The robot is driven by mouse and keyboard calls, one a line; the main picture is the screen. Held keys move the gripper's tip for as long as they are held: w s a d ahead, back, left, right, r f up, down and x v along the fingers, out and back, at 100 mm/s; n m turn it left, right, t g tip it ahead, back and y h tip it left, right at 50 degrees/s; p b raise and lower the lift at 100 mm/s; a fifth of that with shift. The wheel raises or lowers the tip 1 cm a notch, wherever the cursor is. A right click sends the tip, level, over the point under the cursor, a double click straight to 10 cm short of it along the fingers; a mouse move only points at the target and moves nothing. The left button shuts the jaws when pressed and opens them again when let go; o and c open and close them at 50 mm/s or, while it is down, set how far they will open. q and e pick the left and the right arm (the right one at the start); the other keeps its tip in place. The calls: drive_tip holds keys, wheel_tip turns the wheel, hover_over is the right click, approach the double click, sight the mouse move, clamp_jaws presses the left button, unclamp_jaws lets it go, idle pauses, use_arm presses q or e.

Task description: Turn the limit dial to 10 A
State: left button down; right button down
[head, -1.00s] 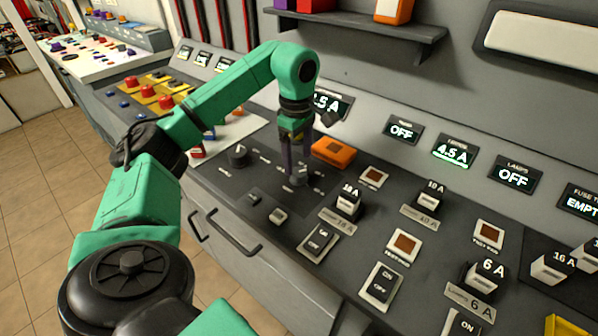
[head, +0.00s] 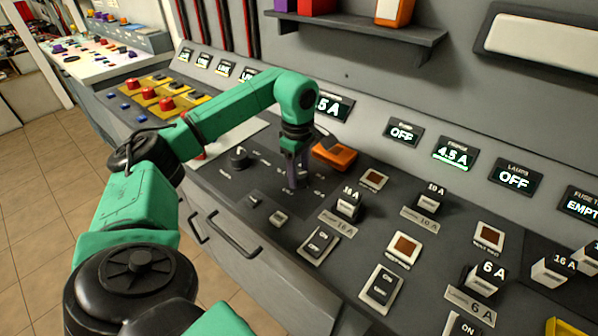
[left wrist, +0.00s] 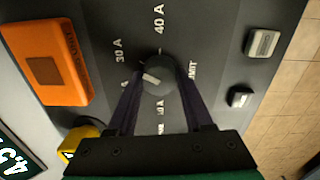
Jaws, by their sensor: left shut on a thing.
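The limit dial (left wrist: 160,72) is a dark round knob with a white mark on the lower left of its face in the left wrist view. Printed labels around it include 40 A above, 30 A at upper left and LIMIT at right; the lower labels are partly hidden by the fingers. My left gripper (left wrist: 157,78) is shut on the dial, one finger on each side. In the head view my left gripper (head: 296,182) reaches down to the panel and hides most of the dial. My right gripper is not in view.
An orange box (head: 335,155) lies close behind the left gripper. Another dark knob (head: 239,158) stands to its left, and a small switch (head: 279,218) in front. A display (head: 335,106) behind the arm reads 5 A, partly covered.

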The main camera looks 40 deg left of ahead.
use_arm(q)
drive_tip(key=shift+n, duration=0.3)
drive_tip(key=shift+r+n+p, duration=0.15)
drive_tip(key=shift+n+p, duration=0.55)
drive_tip(key=shift+n, duration=0.2)
drive_tip(key=n+p, duration=0.1)
drive_tip(key=n, duration=0.1)
drive_tip(key=shift+n, duration=0.4)
drive_tip(key=n+p, duration=0.2)
drive_tip(key=n, duration=0.4)
drive_tip(key=n+p, duration=0.1)
drive_tip(key=n, duration=0.5)
drive_tip(key=shift+w+n, duration=0.1)
drive_tip(key=shift+n, duration=0.2)
drive_tip(key=n+p, duration=0.1)
drive_tip(key=n, duration=0.5)
drive_tip(key=shift+g, duration=0.3)
drive_tip(key=shift+c, duration=1.5)
unclamp_jaws()
